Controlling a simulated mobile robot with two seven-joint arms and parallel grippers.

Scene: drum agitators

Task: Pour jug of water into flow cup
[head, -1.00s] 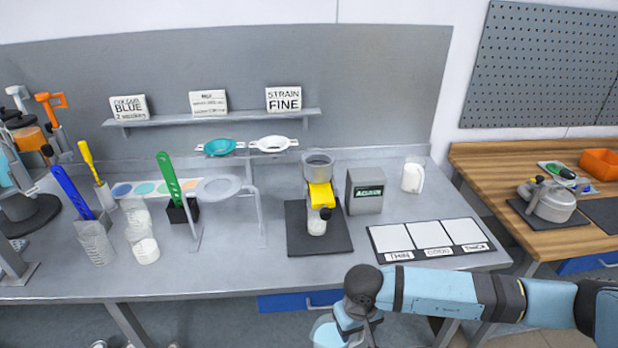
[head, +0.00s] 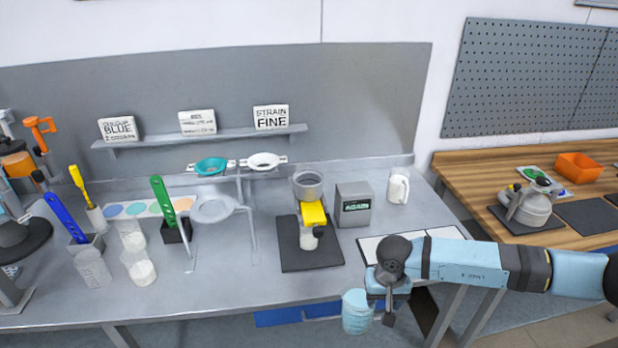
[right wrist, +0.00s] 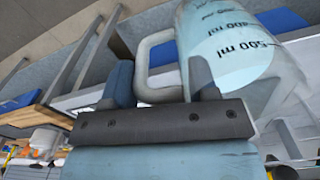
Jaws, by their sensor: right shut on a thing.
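The jug (head: 356,313) is light blue and translucent, with water in it. It hangs near the front table edge, roughly upright in the head view. My right gripper (head: 384,294) is shut on its handle. In the right wrist view the jug (right wrist: 232,45) shows millilitre marks, and its handle (right wrist: 146,62) is at my right gripper's fingers (right wrist: 160,88). The flow cup (head: 308,186) is a grey metal cup on a stand, above a yellow part and a small pale container (head: 308,238). It is behind and left of the jug, apart from it. My left gripper is not in view.
A grey timer-like box (head: 354,204) and a white jug (head: 398,187) stand right of the flow cup. A ring stand (head: 213,208) and beakers (head: 138,267) stand left. The table front between the beakers and the dark mat (head: 312,258) is clear.

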